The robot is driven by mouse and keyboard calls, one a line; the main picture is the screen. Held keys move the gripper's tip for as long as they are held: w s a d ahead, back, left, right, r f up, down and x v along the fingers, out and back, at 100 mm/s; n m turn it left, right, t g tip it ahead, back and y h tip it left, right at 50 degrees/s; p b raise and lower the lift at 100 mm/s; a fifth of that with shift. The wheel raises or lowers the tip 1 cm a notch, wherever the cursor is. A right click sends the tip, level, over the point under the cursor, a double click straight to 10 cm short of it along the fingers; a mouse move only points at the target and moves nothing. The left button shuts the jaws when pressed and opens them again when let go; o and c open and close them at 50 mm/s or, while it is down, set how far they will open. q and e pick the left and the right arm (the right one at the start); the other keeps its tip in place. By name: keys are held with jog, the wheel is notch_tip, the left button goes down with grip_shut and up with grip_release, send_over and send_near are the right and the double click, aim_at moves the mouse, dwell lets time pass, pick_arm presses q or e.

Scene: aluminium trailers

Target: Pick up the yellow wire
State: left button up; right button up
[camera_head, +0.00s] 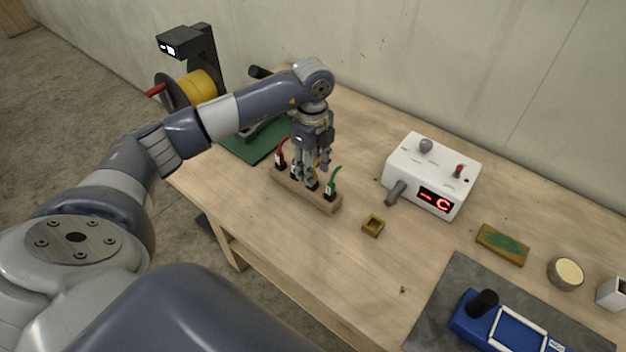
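The yellow wire (317,163) stands in a wooden block (284,187) on the workbench and is mostly hidden by my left gripper. My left gripper (311,175) points down over the middle of the block, with its fingers around or right beside the yellow wire. Whether the fingers are closed on it cannot be made out. A red wire (281,151) stands at the block's left end and a green wire (334,176) at its right end. Another connector between them is largely covered by the fingers. My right gripper is not in view.
A white soldering station (420,165) with a red display stands right of the block. A small brass-coloured square cup (373,226) sits in front. A yellow spool (196,88) is at the back left. A blue board holder (497,322) lies on a dark mat at lower right.

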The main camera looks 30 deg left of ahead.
pick_arm(q)
notch_tip(320, 180, down, 4)
jog(key=shift+w+a+r+p, duration=0.15)
jog(key=shift+r+p, duration=0.1)
jog(key=shift+p, duration=0.7)
jog(key=shift+f, duration=0.55)
grip_shut()
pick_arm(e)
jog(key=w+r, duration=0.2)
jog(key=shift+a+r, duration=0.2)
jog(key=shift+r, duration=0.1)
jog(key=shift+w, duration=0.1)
